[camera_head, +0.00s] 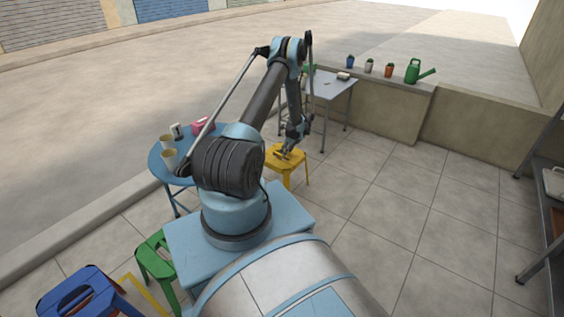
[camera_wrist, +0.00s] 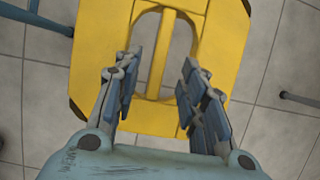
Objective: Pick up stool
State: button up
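A yellow stool (camera_head: 298,161) stands upright on the tiled floor beyond my arm, between the blue round table and the grey table. My gripper (camera_head: 288,150) is just over its seat. In the wrist view the seat (camera_wrist: 224,45) fills the middle, with an oval opening split by a central bar (camera_wrist: 157,70). My gripper (camera_wrist: 158,62) is open and empty, its two fingers apart on either side of the bar as seen from above. I cannot tell whether the fingertips are inside the opening or still above it.
A blue round table (camera_head: 158,160) with cups stands left of the stool, and a grey table (camera_head: 335,88) behind it. Green (camera_head: 152,262) and blue (camera_head: 78,292) stools are at lower left. A low wall (camera_head: 465,125) holds pots and a watering can.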

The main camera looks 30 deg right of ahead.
aim_at(283, 157)
jog(key=shift+x, duration=3.2)
jog(key=shift+w+f, duration=0.2)
jog(key=shift+w, duration=0.05)
jog(key=shift+f, duration=0.25)
grip_shut()
